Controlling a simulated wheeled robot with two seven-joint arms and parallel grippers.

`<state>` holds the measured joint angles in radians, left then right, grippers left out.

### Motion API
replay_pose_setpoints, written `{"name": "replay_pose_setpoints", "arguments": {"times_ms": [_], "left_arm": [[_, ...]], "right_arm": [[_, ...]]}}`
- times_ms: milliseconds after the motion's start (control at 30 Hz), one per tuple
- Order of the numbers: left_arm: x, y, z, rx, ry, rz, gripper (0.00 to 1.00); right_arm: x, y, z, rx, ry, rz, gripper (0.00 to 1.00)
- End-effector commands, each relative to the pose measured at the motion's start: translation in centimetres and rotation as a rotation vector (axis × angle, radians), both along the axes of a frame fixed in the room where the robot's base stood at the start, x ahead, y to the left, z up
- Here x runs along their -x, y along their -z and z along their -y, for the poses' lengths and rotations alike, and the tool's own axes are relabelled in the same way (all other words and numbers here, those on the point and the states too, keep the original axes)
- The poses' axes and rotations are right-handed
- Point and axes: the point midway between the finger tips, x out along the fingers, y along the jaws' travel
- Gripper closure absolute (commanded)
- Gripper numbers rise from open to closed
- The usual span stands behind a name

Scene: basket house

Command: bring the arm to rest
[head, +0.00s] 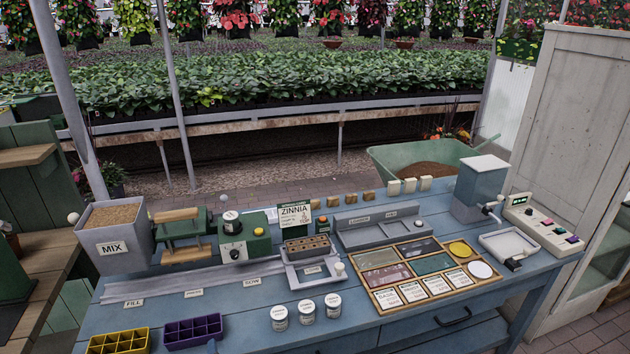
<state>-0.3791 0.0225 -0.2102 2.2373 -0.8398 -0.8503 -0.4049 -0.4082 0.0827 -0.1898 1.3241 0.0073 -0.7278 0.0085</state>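Neither of my grippers can be made out in the head view, and no arm reaches over the blue workbench (405,323). The purple tray (193,331) and a yellow tray (119,341) lie at the front left.
A MIX bin (114,236) and a green press (182,234) stand at the left. A sectioned wooden tray (420,271) lies right of centre. A blue-grey dispenser (479,187) and a button panel (541,225) stand at the right. A tall cabinet (573,130) rises beyond. The front right bench is clear.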

Motion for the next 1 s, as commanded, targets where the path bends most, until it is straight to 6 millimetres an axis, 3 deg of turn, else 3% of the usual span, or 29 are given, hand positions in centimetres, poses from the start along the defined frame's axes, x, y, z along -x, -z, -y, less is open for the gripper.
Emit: {"name": "replay_pose_setpoints", "arguments": {"times_ms": [200,400,700,1000], "left_arm": [[6.0,3.5,-1.7,0.342,-0.139,-0.181,0.55],[11.7,5.5,-1.2,0.607,-0.25,-0.364,0.55],[17.1,6.1,0.0,0.8,-0.335,-0.547,0.55],[20.8,5.9,1.0,0.9,-0.386,-0.675,0.55]], "right_arm": [[1.0,0.2,0.4,0.004,-0.002,-0.01,0.64],[2.0,0.5,1.1,0.012,-0.005,-0.02,0.64],[1.3,0.3,1.0,0.011,-0.005,-0.013,0.64],[0.6,0.1,0.1,0.001,0.0,-0.006,0.64]]}}
